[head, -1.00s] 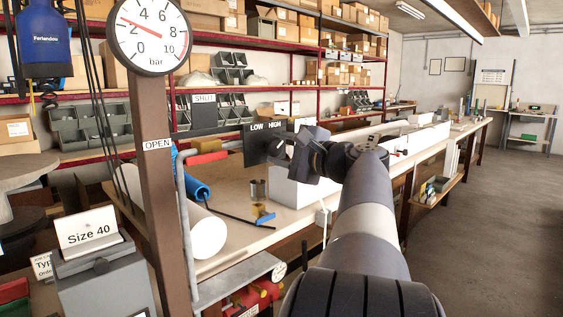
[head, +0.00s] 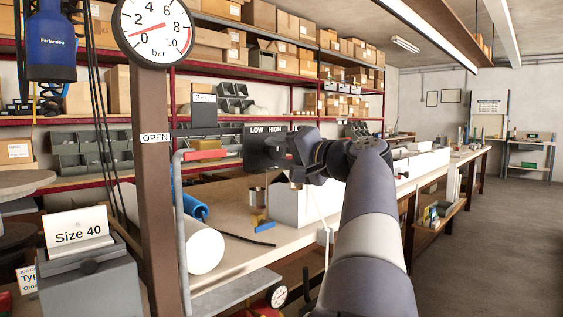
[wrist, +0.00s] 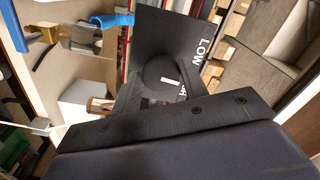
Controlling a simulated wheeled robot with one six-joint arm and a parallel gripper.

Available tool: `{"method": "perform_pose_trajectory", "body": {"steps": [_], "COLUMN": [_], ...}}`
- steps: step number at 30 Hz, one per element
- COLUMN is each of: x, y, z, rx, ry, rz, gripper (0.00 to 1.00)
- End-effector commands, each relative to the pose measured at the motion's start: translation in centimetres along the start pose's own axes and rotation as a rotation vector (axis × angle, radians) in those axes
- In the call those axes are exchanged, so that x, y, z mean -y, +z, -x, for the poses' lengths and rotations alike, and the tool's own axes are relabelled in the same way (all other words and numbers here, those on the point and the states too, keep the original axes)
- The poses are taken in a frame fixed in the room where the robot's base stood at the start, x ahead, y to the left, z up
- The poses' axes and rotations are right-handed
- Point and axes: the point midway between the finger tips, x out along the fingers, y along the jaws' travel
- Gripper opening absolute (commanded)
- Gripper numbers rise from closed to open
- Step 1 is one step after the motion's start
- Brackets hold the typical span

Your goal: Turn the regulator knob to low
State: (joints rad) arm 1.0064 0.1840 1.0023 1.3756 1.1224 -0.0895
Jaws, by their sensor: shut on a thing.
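The regulator is a dark box (head: 262,138) marked LOW and HIGH, fixed beyond the brown post. In the wrist view its dark face (wrist: 170,32) shows LOW in full, while HIGH is partly covered by my gripper. The round dark knob (wrist: 160,72) carries a white pointer mark, lying roughly crosswise in that view. My gripper (wrist: 160,88) has one finger on each side of the knob and is shut on it. In the head view my gripper (head: 291,150) meets the regulator's right side and hides the knob. A pressure gauge (head: 155,30) shows its red needle near the low numbers.
The brown post (head: 158,200) and a grey pipe with a red handle (head: 205,154) stand left of my gripper. A long workbench (head: 265,236) holds a white roll (head: 203,250), a blue roll and a white box. The floor at right (head: 480,240) is clear.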

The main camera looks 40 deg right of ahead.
Motion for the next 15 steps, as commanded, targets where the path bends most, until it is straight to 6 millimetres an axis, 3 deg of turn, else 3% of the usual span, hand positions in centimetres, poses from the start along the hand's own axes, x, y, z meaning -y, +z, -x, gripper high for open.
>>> {"method": "perform_pose_trajectory", "body": {"steps": [15], "x": [-0.20], "y": [0.06], "z": [-0.02], "rx": [0.003], "ry": [0.002], "rz": [0.113], "gripper": [0.19]}}
